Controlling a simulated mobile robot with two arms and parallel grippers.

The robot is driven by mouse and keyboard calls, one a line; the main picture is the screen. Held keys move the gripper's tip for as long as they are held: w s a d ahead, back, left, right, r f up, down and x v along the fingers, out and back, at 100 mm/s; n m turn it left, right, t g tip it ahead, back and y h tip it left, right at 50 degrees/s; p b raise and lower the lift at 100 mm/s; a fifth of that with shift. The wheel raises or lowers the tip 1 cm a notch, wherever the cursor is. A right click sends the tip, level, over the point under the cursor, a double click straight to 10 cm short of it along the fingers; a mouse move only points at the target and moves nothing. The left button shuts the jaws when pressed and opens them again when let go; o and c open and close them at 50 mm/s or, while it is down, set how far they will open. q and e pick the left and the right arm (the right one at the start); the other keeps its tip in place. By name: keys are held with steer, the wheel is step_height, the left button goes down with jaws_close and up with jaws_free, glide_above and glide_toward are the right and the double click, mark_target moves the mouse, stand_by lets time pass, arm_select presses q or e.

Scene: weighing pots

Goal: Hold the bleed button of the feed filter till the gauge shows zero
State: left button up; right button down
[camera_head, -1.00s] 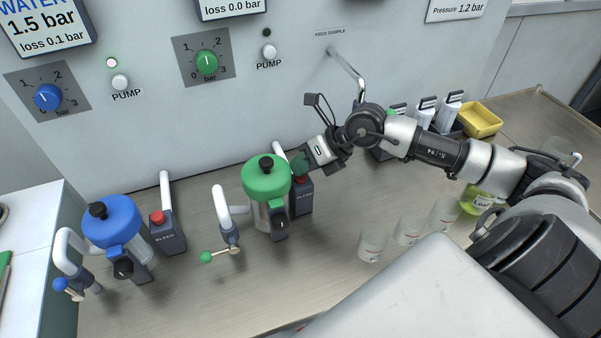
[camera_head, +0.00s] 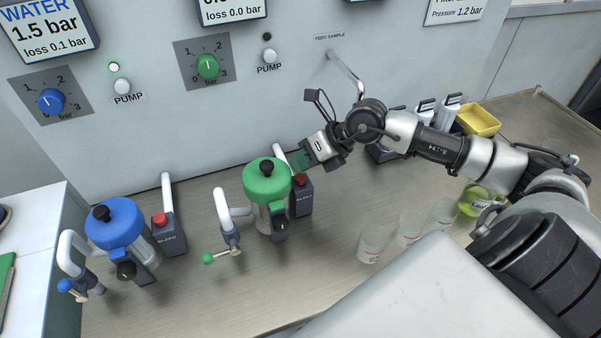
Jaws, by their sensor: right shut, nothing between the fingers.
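The feed filter is the canister with a green lid (camera_head: 267,181) and a black knob on top. Its dark bleed block (camera_head: 302,201) with a red button (camera_head: 299,180) stands just right of it. My right gripper (camera_head: 300,161) is shut and empty, its fingertips just above and behind the red button; I cannot tell if they touch it. The display above the green dial (camera_head: 232,9) shows "loss 0.0 bar"; its upper line is cut off by the picture edge. My left gripper is not in view.
The blue-lidded water filter (camera_head: 115,222) and its bleed block (camera_head: 170,238) stand left. A green-handled valve (camera_head: 226,240) is left of the feed filter. Clear cups (camera_head: 373,242) and a yellow tray (camera_head: 478,121) are to the right. The front bench is mostly clear.

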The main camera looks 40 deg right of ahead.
mark_target(302, 175)
steer(key=shift+r, duration=0.1)
steer(key=shift+r+p, duration=1.65)
steer(key=shift+r, duration=0.8)
